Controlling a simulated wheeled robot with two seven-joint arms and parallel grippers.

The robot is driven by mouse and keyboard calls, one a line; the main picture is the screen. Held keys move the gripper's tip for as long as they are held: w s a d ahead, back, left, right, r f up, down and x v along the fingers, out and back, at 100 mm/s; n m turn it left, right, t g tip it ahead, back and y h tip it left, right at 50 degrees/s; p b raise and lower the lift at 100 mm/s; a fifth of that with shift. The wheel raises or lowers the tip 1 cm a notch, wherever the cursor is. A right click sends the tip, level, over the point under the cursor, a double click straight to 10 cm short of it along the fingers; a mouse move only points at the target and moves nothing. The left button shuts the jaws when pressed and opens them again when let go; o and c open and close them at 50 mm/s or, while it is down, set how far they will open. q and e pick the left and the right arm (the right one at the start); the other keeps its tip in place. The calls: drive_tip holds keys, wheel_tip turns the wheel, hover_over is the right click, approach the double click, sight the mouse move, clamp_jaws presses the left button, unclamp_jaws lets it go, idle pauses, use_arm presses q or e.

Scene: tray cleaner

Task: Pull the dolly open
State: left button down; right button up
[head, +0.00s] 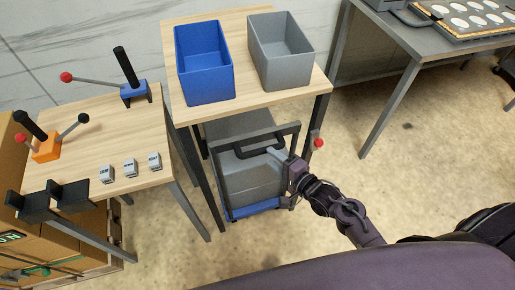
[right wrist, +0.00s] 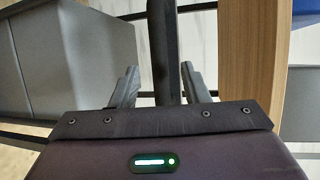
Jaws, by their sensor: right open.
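The dolly stands under the middle wooden table. Its blue base (head: 250,210) is low at the front and a grey crate (head: 245,185) sits on it. A dark handle frame (head: 297,135) rises at its near side. My right gripper (head: 277,154) is at the right part of this frame, beside a black curved grip (head: 243,153). In the right wrist view my right gripper (right wrist: 161,88) has its fingers apart, with a dark bar (right wrist: 163,45) lined up between them. I cannot tell whether the fingers touch the bar. My left gripper is not in view.
A blue bin (head: 206,88) and a grey bin (head: 285,75) stand on the wooden table (head: 245,101) above the dolly. A left table (head: 85,135) holds levers and small grey blocks. A metal table (head: 385,45) is at upper right. Floor at right (head: 400,160) is clear.

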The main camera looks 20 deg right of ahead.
sight(265, 152)
drive_tip(key=x, duration=0.5)
drive_tip(key=shift+w+a+f, duration=0.1)
drive_tip(key=shift+w+a, duration=0.1)
drive_tip(key=shift+w, duration=0.15)
clamp_jaws()
